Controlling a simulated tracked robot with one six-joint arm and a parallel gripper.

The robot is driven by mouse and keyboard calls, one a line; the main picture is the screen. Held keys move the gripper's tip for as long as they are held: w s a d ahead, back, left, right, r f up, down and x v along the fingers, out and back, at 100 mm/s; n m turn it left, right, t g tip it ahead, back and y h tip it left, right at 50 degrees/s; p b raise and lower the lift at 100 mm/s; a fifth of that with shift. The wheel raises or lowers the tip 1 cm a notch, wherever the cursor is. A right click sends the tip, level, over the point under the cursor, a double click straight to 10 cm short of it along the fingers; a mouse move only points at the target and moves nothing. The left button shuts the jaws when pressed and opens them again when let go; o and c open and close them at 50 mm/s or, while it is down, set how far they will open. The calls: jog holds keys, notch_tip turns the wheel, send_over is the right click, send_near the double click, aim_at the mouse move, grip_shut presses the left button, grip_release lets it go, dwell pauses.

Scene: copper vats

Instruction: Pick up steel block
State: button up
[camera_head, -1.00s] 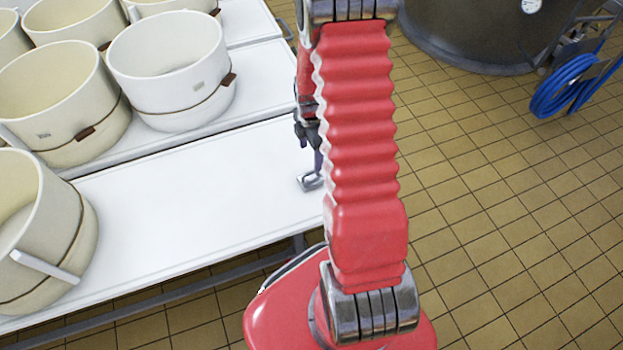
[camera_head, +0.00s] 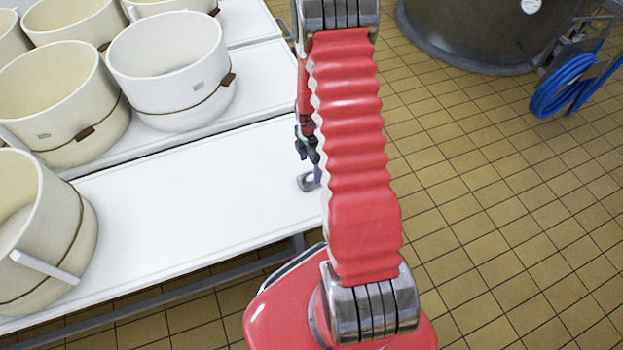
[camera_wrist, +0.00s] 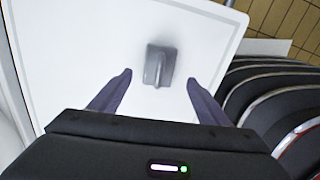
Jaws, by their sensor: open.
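The steel block (camera_wrist: 158,66) is a small grey metal piece with a raised bar along its middle. It lies on the white table, ahead of and between my fingertips in the wrist view. My gripper (camera_wrist: 160,79) is open, one dark finger on each side, with nothing held. In the head view the block (camera_head: 306,184) shows by the table's right end, partly hidden behind my red arm. My gripper there is mostly hidden by the arm. I cannot tell whether the fingers are level with the block.
The white table (camera_head: 190,200) is bare around the block. Several cream round moulds, one of them whiter (camera_head: 168,65), stand at the left. A large dark vat (camera_head: 470,35) and a blue hose (camera_head: 562,88) are at the upper right. Tiled floor is open at the right.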

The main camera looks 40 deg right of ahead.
aim_at(311, 172)
jog(key=shift+d+f, duration=0.1)
jog(key=shift+f, duration=2.45)
grip_shut()
